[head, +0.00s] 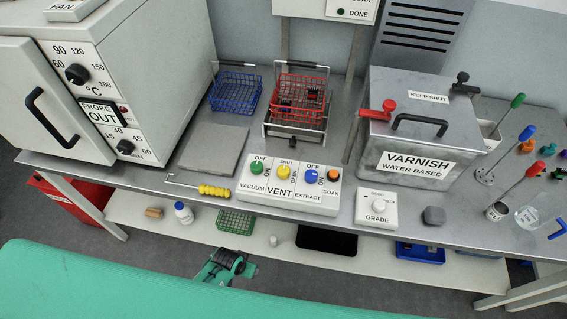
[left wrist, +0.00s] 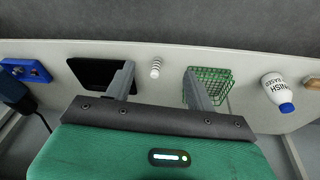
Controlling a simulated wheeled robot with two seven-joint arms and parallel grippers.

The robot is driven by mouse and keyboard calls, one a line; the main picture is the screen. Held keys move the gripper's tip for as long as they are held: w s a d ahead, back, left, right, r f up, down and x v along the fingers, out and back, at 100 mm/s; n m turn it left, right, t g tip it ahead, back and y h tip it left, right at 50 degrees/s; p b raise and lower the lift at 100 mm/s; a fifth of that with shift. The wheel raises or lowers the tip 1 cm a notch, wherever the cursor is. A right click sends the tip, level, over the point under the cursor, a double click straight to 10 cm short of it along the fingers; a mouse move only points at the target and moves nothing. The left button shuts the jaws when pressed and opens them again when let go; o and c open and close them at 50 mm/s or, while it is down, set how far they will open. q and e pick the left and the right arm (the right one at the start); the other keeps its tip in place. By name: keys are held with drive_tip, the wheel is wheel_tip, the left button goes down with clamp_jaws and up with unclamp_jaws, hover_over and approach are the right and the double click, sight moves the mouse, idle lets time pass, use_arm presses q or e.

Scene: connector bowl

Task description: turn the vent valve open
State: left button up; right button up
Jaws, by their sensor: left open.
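The vent valve is the yellow knob (head: 284,170) on the white control panel (head: 290,203) near the table's front edge. The word SHUT is above it and VENT below it; its exact pointing is too small to tell. My left gripper (head: 229,264) is low in front of the table, below and left of the panel, apart from the knob. The knob does not show in that view. My right gripper is not in view.
On the panel, a green knob (head: 257,167) and a blue knob (head: 311,176) flank the yellow one. A yellow-handled hook tool (head: 214,191) lies left of the panel. A grade dial box (head: 376,212) stands right. The lower shelf holds a green basket (left wrist: 212,84) and a bottle (left wrist: 272,84).

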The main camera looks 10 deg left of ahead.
use_arm(q)
drive_tip(key=w+d+r+m+h+p, duration=0.1)
drive_tip(key=w+d+r, duration=0.15)
drive_tip(key=r, duration=0.75)
drive_tip(key=w+d+r+p, duration=0.1)
drive_tip(key=w+d+r, duration=0.15)
drive_tip(key=r, duration=0.75)
drive_tip(key=w+d+r+m+h, duration=0.1)
drive_tip(key=d+r, duration=0.2)
drive_tip(key=r, duration=0.7)
wheel_tip(320, 180, up, 16)
drive_tip(key=m+g+y+p, duration=0.1)
drive_tip(key=m+g+y, duration=0.2)
drive_tip(key=m, duration=0.1)
hover_over(283, 169)
wheel_tip(283, 169, down, 13)
drive_tip(key=p, duration=0.3)
drive_tip(key=shift+f, duration=0.1)
drive_tip(key=c, duration=1)
